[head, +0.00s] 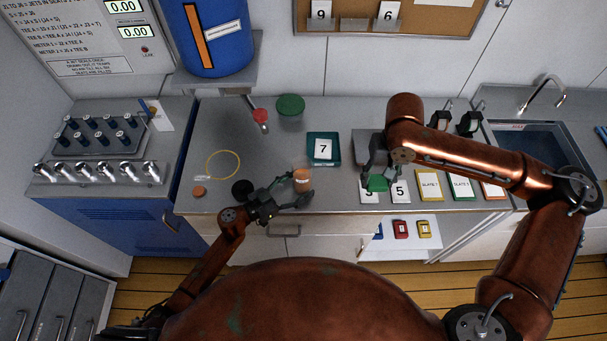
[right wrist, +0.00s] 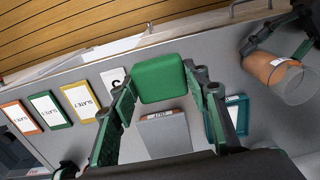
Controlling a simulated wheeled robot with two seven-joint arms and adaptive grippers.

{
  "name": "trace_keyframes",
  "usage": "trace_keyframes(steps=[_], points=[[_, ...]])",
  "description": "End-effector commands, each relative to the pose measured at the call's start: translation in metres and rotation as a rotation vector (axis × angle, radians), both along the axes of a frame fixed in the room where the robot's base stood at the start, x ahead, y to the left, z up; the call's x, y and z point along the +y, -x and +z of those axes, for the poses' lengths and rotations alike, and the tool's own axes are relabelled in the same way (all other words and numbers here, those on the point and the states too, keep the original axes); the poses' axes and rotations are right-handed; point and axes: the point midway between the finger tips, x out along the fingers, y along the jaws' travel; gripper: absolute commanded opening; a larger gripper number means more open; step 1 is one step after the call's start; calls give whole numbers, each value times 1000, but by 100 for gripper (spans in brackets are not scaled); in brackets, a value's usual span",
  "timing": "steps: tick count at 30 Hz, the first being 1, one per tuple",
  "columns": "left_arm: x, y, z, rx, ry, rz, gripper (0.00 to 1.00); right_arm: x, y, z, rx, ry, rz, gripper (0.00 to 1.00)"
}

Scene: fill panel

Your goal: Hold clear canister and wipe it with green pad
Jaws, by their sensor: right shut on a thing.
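The clear canister (head: 302,177), orange in its lower part, stands on the counter near its front edge. It also shows at the right of the right wrist view (right wrist: 282,78). In the head view the pad (head: 377,184) is above the numbered cards, well right of the canister.
A teal tray (head: 310,158) with a 7 card lies between the grippers. Several slates (head: 430,188) line the front right, near a sink (head: 535,140).

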Motion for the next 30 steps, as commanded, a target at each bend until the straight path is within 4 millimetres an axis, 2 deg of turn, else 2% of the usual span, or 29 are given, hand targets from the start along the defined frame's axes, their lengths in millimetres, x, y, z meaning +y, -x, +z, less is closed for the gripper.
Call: trace_keyframes(steps=[5,17,30], points=[[0,0,0,0,0,0,60,0,0,0,0,0,0,26],[0,0,0,-1,1,0,33,0,0,0,0,0,0,26],[0,0,1,-1,1,0,33,0,0,0,-1,0,0,26]])
